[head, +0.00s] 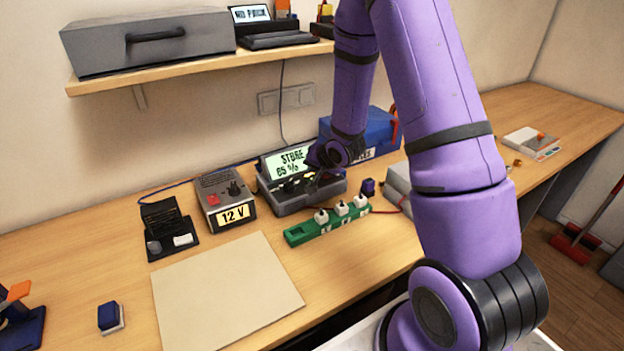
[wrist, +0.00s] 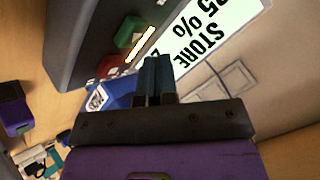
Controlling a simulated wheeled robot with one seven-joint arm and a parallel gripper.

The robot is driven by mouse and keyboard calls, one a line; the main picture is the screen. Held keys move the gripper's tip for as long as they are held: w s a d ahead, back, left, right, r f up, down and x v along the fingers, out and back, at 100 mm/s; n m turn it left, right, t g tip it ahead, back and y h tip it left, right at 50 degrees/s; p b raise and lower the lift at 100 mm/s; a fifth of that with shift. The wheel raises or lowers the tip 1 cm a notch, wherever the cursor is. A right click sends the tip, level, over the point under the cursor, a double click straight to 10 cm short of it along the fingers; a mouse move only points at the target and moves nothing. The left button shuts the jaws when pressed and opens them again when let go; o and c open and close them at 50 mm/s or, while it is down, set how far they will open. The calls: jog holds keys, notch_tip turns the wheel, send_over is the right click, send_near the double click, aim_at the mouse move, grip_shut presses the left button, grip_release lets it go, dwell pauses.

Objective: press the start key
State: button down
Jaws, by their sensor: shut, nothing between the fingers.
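I cannot read a start label on either key. My gripper (wrist: 156,62) is shut and empty. Its fingertips appear close to the bar and keys; I cannot tell if they touch. In the head view my wrist hides part of the device's top.
A 12 V supply (head: 226,200) stands left of the device. A green power strip (head: 327,226) with white plugs lies in front. A blue box (head: 380,132) stands behind right. A shelf (head: 200,68) hangs above. A beige mat (head: 227,290) lies bare in front.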

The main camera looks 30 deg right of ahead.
jog(key=shift+r, duration=2.35)
jog(key=shift+r, duration=0.25)
notch_tip(320, 180, up, 11)
jog(key=n+h, duration=0.2)
send_over(314, 178)
jog(key=s+a, duration=0.1)
jog(key=s, duration=0.3)
jog(key=s+a+r+n+g, duration=0.1)
jog(key=s+a+r+g, duration=0.1)
jog(key=s+r, duration=0.6)
jog(key=s+a+r+n, duration=0.1)
jog(key=s+a+r, duration=0.1)
jog(key=s, duration=0.5)
jog(key=s+a+r+n+g, duration=0.1)
jog(key=s+a+r+n, duration=0.1)
jog(key=s, duration=0.5)
jog(key=s+a+r+n+g+y, duration=0.1)
jog(key=s+a+r+n, duration=0.1)
jog(key=s+r, duration=0.2)
jog(key=s, duration=0.3)
jog(key=shift+s+a, duration=0.15)
jog(key=shift+s, duration=0.05)
